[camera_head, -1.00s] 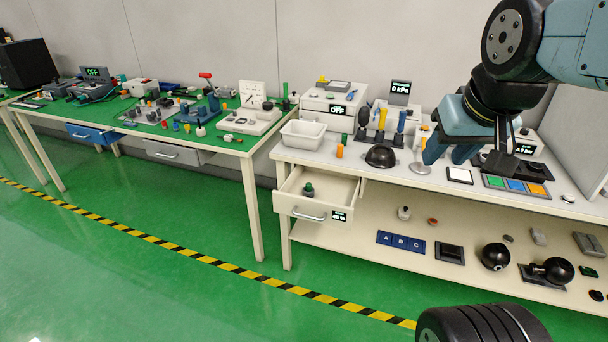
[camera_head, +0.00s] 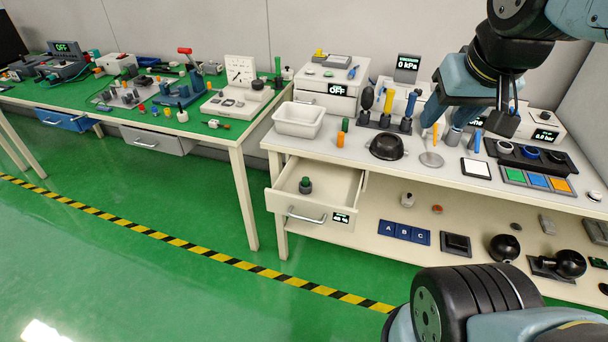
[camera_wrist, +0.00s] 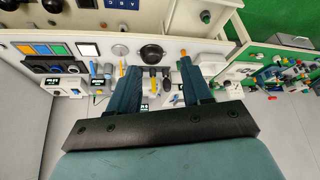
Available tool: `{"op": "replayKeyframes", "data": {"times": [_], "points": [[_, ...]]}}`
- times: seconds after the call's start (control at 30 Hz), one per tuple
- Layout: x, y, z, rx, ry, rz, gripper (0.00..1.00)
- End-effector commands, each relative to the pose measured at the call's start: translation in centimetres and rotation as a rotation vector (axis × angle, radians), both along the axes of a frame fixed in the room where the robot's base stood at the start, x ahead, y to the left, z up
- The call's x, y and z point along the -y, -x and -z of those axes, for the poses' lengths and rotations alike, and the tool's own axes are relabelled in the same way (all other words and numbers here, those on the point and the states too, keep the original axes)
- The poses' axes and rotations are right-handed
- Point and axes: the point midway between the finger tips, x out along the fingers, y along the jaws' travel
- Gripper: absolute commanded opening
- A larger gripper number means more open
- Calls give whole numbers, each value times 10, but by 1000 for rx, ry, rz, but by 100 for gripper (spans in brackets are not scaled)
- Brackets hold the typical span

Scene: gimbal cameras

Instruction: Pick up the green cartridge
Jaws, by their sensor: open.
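A small green cylinder (camera_head: 345,125), which looks like the green cartridge, stands upright on the right bench beside an orange one (camera_head: 340,138). A second green piece with a dark base (camera_head: 305,185) sits in the open drawer (camera_head: 345,195); I cannot tell for sure which is the cartridge. The drawer piece also shows in the wrist view (camera_wrist: 205,16). My gripper (camera_wrist: 160,82) is open and empty. It is above the right bench, well to the right of both green pieces and apart from them.
A white bin (camera_head: 299,120), a tool stand (camera_head: 385,122), a black bowl (camera_head: 386,146) and a colour-pad tray (camera_head: 538,183) stand on the right bench. The drawer sticks out in front. The left bench (camera_head: 235,150) is crowded. The green floor in front is clear.

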Motion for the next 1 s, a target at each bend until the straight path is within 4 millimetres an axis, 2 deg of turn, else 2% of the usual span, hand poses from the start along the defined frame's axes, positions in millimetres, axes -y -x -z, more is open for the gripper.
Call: {"op": "replayKeyframes", "data": {"times": [0.23, 0.7, 1.0], "points": [[-11, -14, 19, -104, -105, 31, 57], [-74, -69, 89, -499, -560, 239, 57], [-104, -111, 131, -711, -846, 436, 57]]}}
